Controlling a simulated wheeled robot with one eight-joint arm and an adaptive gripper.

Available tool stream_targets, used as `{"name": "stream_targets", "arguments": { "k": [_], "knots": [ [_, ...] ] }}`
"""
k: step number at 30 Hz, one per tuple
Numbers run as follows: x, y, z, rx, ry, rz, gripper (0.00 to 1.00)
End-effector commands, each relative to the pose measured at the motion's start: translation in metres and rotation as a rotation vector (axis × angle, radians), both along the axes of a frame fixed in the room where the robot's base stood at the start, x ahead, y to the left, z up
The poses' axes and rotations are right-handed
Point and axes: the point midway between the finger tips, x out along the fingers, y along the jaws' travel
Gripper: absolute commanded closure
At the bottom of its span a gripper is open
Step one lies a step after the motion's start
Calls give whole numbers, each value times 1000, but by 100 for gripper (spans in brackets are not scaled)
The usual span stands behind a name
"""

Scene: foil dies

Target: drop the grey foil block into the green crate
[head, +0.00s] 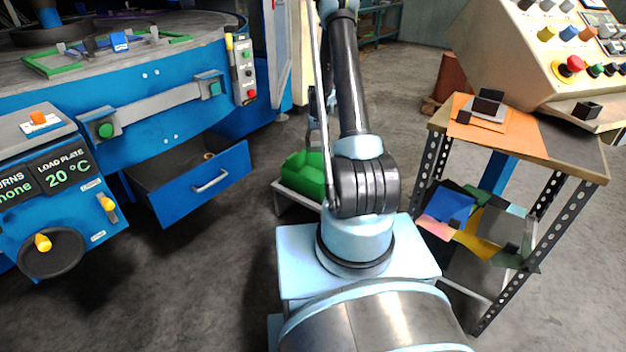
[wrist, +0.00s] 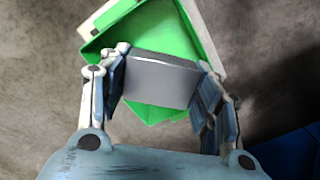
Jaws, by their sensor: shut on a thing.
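The grey foil block (wrist: 160,78) is held between the two fingers of my gripper (wrist: 165,90) in the wrist view. The green crate (wrist: 160,30) lies below and beyond the block in that view, and the block covers part of its inside. In the head view the green crate (head: 303,174) stands low on a pale stand, partly hidden behind my arm.
A blue machine with an open drawer (head: 195,180) stands on the left. On the right is a metal-legged table (head: 560,155) with an orange sheet (head: 500,125), a dark small block and coloured sheets on its lower shelf. A control console (head: 560,50) stands behind it.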

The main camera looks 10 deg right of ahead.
Motion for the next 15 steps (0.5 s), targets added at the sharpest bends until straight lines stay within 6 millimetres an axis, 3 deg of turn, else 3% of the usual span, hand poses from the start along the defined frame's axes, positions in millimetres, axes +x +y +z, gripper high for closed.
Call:
{"name": "stream_targets", "arguments": {
  "k": [6,15],
  "knots": [
    [39,-5,-40,0,0,-1,55],
    [67,-9,-74,0,1,0,55]
  ]
}}
